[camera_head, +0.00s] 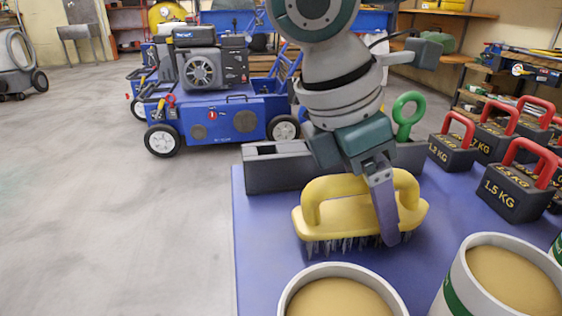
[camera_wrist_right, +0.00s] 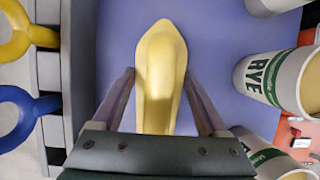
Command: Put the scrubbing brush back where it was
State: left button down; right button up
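The yellow scrubbing brush (camera_head: 318,224) rests bristles down on the blue tabletop (camera_head: 262,235), its arched handle on top. In the right wrist view the brush (camera_wrist_right: 160,60) lies lengthwise between my fingers. My right gripper (camera_head: 392,238) reaches down over the brush from above. One finger shows in front of the handle; the other is hidden behind it in the head view. In the right wrist view the gripper (camera_wrist_right: 160,76) is open, with a gap visible on each side of the brush. My left gripper is not in view.
A grey slotted block (camera_head: 275,170) stands behind the brush, with a green ring handle (camera_head: 407,112) nearby. Red-handled weights (camera_head: 515,190) stand at right. Tubs with tan contents (camera_head: 340,298) stand in front; one reads RYE (camera_wrist_right: 282,80). A blue machine (camera_head: 215,120) is on the floor beyond.

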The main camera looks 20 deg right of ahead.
jog(key=o, duration=0.3)
jog(key=shift+o, duration=0.2)
jog(key=shift+r, duration=0.15)
jog(key=p+v, duration=0.7)
jog(key=v, duration=0.4)
jog(key=shift+r, duration=0.2)
jog(key=shift+a+r, duration=0.15)
jog(key=shift+r, duration=0.15)
